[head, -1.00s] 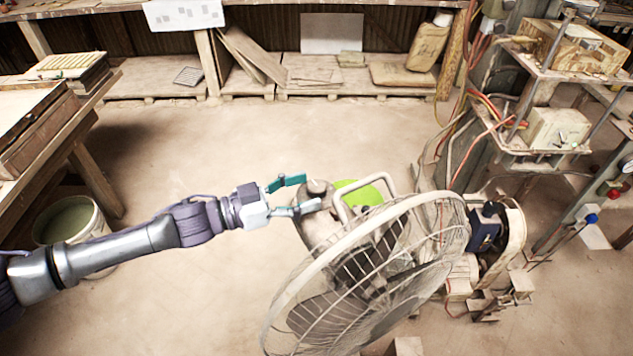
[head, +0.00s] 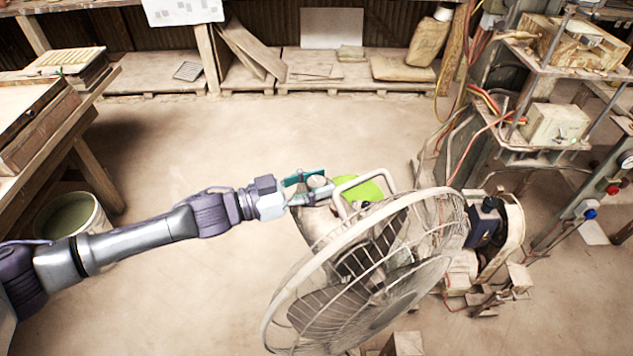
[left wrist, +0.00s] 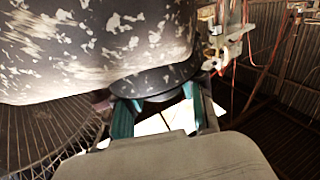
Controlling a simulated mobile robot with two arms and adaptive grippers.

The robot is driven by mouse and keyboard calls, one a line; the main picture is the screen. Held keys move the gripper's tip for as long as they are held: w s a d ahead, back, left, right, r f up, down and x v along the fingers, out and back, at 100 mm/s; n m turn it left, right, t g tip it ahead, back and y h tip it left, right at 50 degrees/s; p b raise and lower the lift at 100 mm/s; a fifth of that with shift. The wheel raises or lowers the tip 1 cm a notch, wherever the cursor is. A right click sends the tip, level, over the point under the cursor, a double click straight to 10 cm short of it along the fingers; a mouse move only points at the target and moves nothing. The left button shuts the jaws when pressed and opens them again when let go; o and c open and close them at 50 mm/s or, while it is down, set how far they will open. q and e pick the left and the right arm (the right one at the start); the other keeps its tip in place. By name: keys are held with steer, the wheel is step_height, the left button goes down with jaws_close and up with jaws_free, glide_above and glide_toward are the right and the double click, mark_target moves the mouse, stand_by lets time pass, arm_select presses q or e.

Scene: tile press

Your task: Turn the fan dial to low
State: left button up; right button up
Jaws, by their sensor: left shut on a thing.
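The large caged fan (head: 365,270) stands tilted in the lower middle of the head view, with a pale handle (head: 390,178) on its top. The fan dial (head: 319,181) is a small round knob at the left of the housing. My left gripper (head: 314,186) reaches in from the left, with its teal fingers shut on the dial from both sides. In the left wrist view, the dark round dial (left wrist: 152,83) sits between the teal fingers (left wrist: 158,108), against the scuffed fan housing (left wrist: 90,45). The dial's markings cannot be read. My right gripper is not in view.
A lime-green round thing (head: 360,190) shows behind the handle. A bucket (head: 75,216) and a wooden table (head: 60,135) are at the left. A motor unit (head: 497,225) and cabled press frame (head: 490,130) stand at the right. The floor behind the fan is clear.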

arm_select(q)
steer(key=shift+m+g, duration=0.3)
steer(key=shift+g, duration=0.2)
steer(key=shift+w+m+g+h, duration=0.1)
steer(key=shift+m+g+h, duration=0.35)
steer(key=shift+g, duration=0.25)
steer(key=m+g, duration=0.1)
steer(key=g, duration=0.1)
steer(key=m+g+b, duration=0.1)
steer(key=shift+f+m+g+h, duration=0.15)
steer(key=shift+m+g+h, duration=0.1)
steer(key=shift+g, duration=0.15)
steer(key=m+g+b, duration=0.1)
steer(key=g+b, duration=0.1)
steer(key=m+g+b, duration=0.2)
steer(key=g+b, duration=0.1)
steer(key=shift+f+m+g, duration=0.1)
steer(key=shift+m+g, duration=0.2)
steer(key=shift+r+m+g+y+b, duration=0.2)
steer(key=shift+m+g+y+b, duration=0.5)
steer(key=shift+g+b, duration=0.45)
steer(key=shift+r, duration=0.1)
